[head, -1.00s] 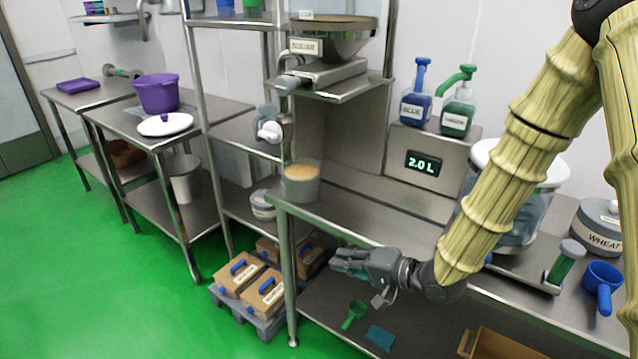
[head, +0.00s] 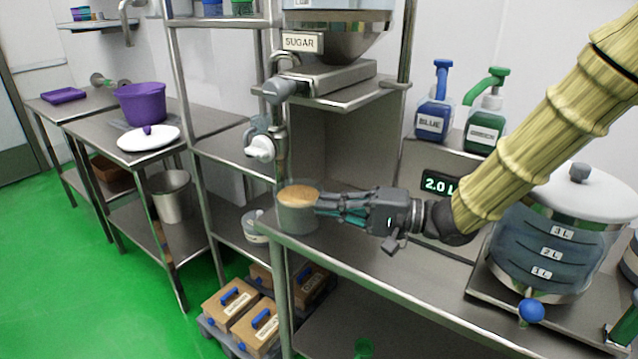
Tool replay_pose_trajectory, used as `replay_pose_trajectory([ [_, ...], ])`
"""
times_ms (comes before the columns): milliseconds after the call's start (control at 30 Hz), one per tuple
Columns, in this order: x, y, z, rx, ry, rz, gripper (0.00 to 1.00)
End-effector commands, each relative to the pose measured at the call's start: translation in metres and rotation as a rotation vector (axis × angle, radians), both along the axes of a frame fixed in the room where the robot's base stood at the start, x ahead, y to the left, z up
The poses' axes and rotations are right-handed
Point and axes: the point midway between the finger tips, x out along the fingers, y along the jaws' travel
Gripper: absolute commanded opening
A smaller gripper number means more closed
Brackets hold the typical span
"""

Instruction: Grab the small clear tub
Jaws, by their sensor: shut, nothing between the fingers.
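The small clear tub (head: 297,217) stands upright at the left front corner of the steel bench, with a tan fill showing at its top. My gripper (head: 322,207) reaches in from the right, fingers pointing left at the tub's right side. The fingers are together with nothing held. The fingertips are at or very near the tub wall; I cannot tell whether they touch it.
The dispenser labelled SUGAR (head: 340,35) and its valve (head: 262,148) are above and behind the tub. A large clear tank (head: 545,250) with litre marks stands at the right. Blue and green pump bottles (head: 434,120) stand behind my arm. Boxes (head: 230,302) lie below left.

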Motion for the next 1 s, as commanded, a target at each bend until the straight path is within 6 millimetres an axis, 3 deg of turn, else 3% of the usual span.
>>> replay_pose_trajectory([
  [267,0.016,0.004,-0.001,0.0,-0.001,0.006,0.0],
  [1000,0.136,0.014,-0.001,0.0,0.0,0.002,0.0],
])
